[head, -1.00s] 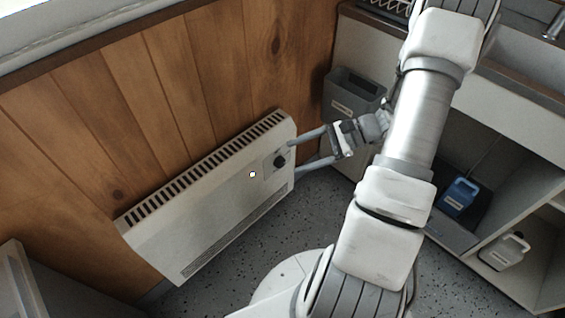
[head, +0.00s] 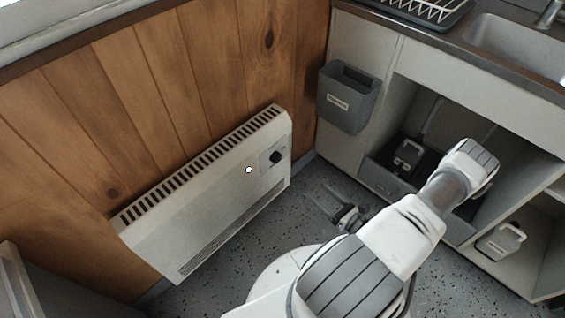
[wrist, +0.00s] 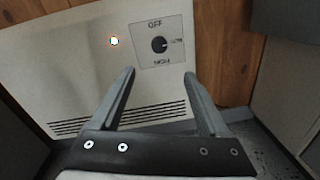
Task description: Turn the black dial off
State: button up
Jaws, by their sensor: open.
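The black dial (head: 275,157) is on a square label plate near the right end of the white wall heater (head: 205,200). In the wrist view the dial (wrist: 159,45) shows above the fingertips, with "OFF" printed above it, "HIGH" below and a small word to its right. Its pale mark seems to point right, towards that small word. A small bright light (wrist: 114,41) shows on the heater left of the plate. My gripper (wrist: 159,74) is open and empty, its fingers apart from the dial. In the head view my gripper (head: 326,199) is low, right of the heater.
A grey bin (head: 348,98) hangs on the cabinet side, right of the heater. Speckled floor between heater and cabinet is clear.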

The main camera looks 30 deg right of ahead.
aim_at(279, 158)
jog(key=b+x, duration=0.3)
jog(key=x, duration=1.4)
jog(key=shift+a+f+b, duration=0.1)
jog(key=shift+b, duration=0.25)
grip_shut()
